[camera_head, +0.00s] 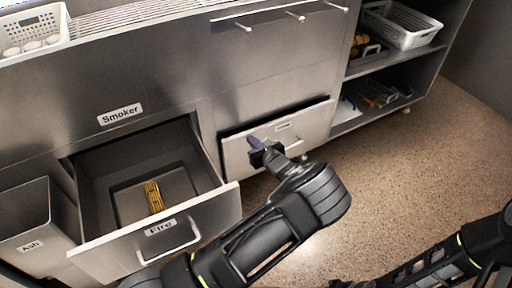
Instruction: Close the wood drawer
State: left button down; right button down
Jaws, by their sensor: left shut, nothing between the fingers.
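The drawer on the right (235,157) of the steel cabinet stands slightly open, with a dark gap along its top edge. Its small label (284,126) is too small to read, so I cannot confirm that it says wood. My left gripper (256,145) is shut and empty at this drawer's front panel; I cannot tell whether it touches. It and my wrist hide part of the front and handle. My right arm shows at the lower right, but its fingers are not in view.
The Fire drawer (107,262) is wide open on the left, with a yellow-brown object (154,197) inside. An Ash bin (27,236) stands beside it. Open shelves at the right hold a white perforated basket (402,27). The speckled floor (440,130) at right is clear.

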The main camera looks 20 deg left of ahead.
aim_at(248, 133)
pick_arm(q)
jog(key=w+a, duration=0.1)
jog(key=w+a+b, duration=0.1)
jog(key=a, duration=0.1)
jog(key=shift+w+a+f, duration=0.1)
jog(key=shift+w+a, duration=0.1)
jog(key=shift+w, duration=0.15)
jog(key=shift+w+a+r, duration=0.15)
jog(key=shift+r, duration=0.2)
pick_arm(e)
jog(key=shift+d+f, duration=0.2)
jog(key=shift+f, duration=0.3)
